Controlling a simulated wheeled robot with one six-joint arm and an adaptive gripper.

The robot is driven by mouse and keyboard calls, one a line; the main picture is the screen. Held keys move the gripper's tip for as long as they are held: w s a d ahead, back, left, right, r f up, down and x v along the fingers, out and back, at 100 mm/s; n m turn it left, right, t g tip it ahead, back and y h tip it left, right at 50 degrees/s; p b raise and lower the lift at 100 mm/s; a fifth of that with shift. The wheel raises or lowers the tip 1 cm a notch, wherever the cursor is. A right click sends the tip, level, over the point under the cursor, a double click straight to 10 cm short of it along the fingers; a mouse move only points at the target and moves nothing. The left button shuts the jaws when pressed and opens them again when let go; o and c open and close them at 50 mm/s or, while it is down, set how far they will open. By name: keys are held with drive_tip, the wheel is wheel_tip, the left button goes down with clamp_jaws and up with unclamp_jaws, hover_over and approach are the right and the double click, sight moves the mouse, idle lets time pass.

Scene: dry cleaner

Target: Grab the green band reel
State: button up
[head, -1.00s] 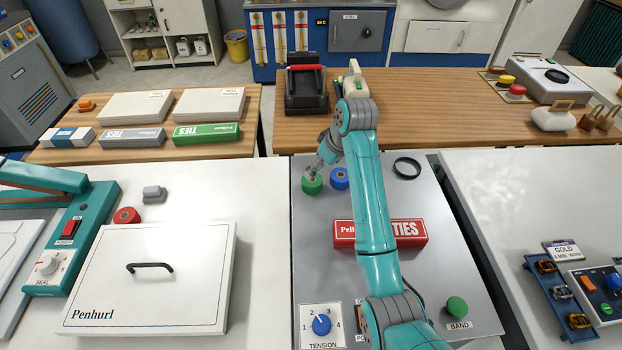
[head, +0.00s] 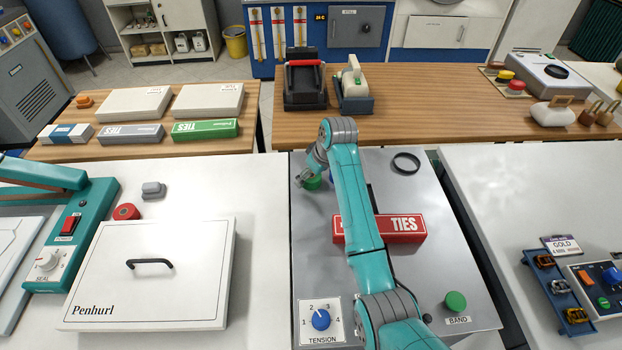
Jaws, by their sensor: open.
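The green band reel (head: 313,183) stands on the grey metal top of the banding machine (head: 318,235), partly hidden by my arm's wrist. My gripper (head: 301,181) is small in the head view, at the reel's left side and close to it. It is open. I cannot tell whether a finger touches the reel or whether the reel is between the fingers. The blue reel beside the green one is almost wholly hidden behind my arm.
A red TIES box (head: 405,228) lies on the machine, partly behind my arm. A black ring (head: 406,163) lies at the back right. A green BAND button (head: 455,301) and a tension dial (head: 321,319) are at the front. A red reel (head: 126,212) sits on the left counter.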

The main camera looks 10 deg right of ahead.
drive_tip(key=c, duration=1.3)
drive_tip(key=shift+o, duration=0.2)
